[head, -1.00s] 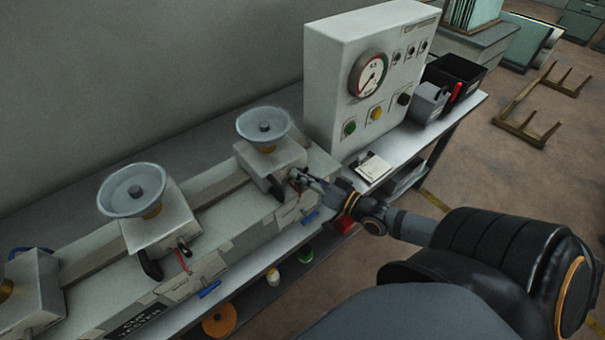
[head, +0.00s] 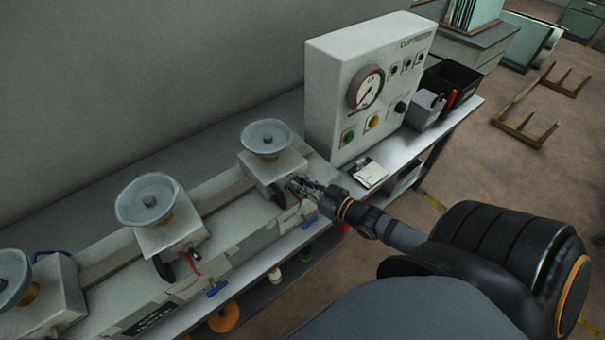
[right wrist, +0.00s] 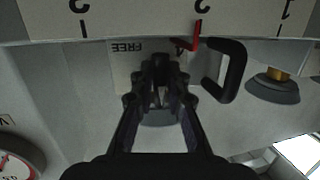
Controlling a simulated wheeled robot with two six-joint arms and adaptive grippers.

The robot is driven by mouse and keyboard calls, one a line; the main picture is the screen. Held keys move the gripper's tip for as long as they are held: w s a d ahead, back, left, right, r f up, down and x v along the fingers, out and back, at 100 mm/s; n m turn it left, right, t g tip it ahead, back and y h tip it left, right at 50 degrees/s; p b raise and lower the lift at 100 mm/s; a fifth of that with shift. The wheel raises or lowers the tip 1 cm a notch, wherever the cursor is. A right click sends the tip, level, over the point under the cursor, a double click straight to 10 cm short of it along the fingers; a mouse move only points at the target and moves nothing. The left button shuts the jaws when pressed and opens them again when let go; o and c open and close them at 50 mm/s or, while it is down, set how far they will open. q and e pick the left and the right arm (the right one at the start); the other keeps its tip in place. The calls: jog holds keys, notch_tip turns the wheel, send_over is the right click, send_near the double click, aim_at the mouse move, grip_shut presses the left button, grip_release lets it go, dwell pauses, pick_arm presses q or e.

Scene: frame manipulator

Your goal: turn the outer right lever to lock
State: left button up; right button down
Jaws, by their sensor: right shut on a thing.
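The outer right lever (head: 278,197) is a black handle on the front of the right-hand grey block (head: 272,163), below a round grey cup (head: 266,138). My right gripper (head: 303,187) is at this lever and shut on it; the jaws hide the gripped part. In the right wrist view the gripper (right wrist: 160,80) points at the block front, beside an upside-down FREE label (right wrist: 127,47) and a red pointer (right wrist: 188,43). A black curved handle (right wrist: 235,70) shows right of the jaws; I cannot tell which block it belongs to. My left gripper is out of view.
The middle block with its cup (head: 147,200) and black lever (head: 163,268) stands left along the rail. A control box (head: 345,85) with a gauge (head: 366,89) stands behind the gripper. Black and grey bins (head: 428,108) are right of it. Blue clips (head: 217,289) line the front edge.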

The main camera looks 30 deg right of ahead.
dwell(0.3)
jog(key=c, duration=1.3)
grip_release()
